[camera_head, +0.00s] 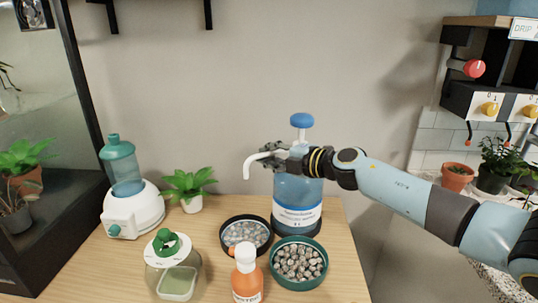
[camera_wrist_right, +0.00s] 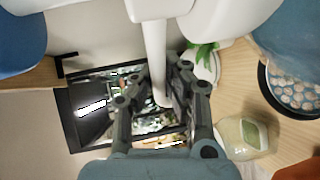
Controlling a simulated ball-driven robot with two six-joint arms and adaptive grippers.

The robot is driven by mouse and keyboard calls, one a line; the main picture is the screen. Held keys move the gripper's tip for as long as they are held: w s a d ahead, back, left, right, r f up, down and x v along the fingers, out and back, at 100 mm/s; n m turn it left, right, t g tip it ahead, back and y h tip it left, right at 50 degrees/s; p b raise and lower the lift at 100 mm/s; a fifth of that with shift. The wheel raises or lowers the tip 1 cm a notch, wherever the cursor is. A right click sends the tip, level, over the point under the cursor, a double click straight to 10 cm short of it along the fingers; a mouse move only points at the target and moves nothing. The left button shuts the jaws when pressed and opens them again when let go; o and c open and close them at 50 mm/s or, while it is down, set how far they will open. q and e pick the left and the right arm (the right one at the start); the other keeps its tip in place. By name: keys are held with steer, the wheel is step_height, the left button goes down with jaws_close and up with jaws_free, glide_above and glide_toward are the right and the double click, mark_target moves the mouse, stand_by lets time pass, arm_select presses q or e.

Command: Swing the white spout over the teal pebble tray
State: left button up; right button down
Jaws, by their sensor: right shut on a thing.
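The white spout (camera_head: 254,162) sticks out to the left from the neck of a blue pump bottle (camera_head: 297,190), its tip bent down. My right gripper (camera_head: 272,152) is shut on the spout. In the right wrist view the white spout (camera_wrist_right: 156,50) runs between the two fingers of my right gripper (camera_wrist_right: 160,105). The teal pebble tray (camera_head: 325,272) is in front of the bottle, full of grey pebbles. The spout tip is left of the teal tray, not over it. My left gripper is not in view.
A black pebble tray (camera_head: 225,247) stands left of the bottle. An orange bottle (camera_head: 247,280) is in front of it. A jar with a green-knobbed lid (camera_head: 172,272), a small plant (camera_head: 188,187) and a white and teal appliance (camera_head: 132,208) stand further left.

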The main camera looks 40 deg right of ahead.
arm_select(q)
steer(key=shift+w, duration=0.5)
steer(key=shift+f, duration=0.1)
